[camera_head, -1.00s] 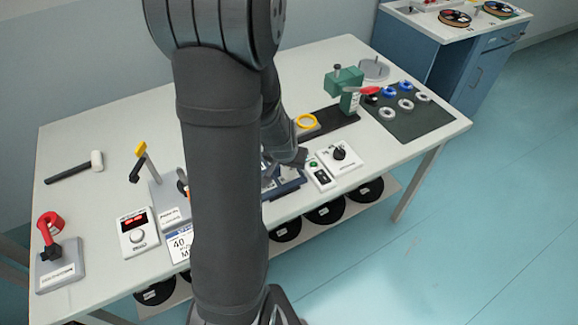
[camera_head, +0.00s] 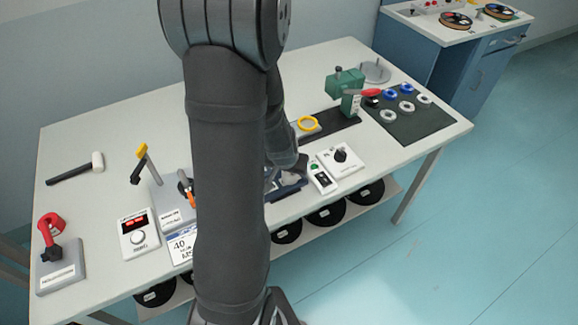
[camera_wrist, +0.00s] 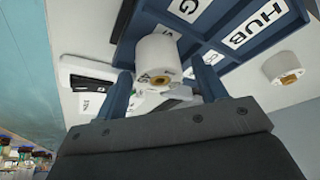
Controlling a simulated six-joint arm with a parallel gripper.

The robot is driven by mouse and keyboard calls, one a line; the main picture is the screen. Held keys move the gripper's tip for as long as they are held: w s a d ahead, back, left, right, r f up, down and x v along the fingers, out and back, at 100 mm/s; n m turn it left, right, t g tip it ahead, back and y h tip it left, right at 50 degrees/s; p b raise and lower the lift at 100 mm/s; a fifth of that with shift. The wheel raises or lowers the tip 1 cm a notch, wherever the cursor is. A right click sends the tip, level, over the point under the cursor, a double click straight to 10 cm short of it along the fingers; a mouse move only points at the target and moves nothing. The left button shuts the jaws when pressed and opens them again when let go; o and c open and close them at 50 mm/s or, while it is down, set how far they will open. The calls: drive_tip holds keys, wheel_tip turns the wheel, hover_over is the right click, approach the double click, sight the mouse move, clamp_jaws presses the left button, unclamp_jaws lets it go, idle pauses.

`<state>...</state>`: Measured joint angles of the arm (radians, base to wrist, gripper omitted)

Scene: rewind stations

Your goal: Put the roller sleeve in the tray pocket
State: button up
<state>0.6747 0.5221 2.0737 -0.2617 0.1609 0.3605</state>
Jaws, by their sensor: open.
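In the wrist view a white roller sleeve (camera_wrist: 157,54) with a brass-coloured core shows between the two blue fingers of my gripper (camera_wrist: 161,74). The fingers are apart, with a visible gap on each side of the sleeve. The dark blue tray (camera_wrist: 132,24) lies behind the sleeve, with white pocket labels, one reading HUB. The sleeve overlaps the tray's edge in the picture; I cannot tell whether it rests in a pocket. In the head view the tray (camera_head: 291,190) is mostly hidden behind my arm, and the sleeve and fingertips are hidden.
A second white roll (camera_wrist: 284,68) stands beside the tray in the wrist view. On the table are a switch box (camera_head: 341,159), a green press (camera_head: 345,85), a dark mat (camera_head: 425,121) with rings, a clamp stand (camera_head: 168,199) and a red-hooked stand (camera_head: 60,268).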

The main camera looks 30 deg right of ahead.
drive_tip(key=v, duration=1.2)
idle(0.6)
drive_tip(key=shift+x, duration=6.05)
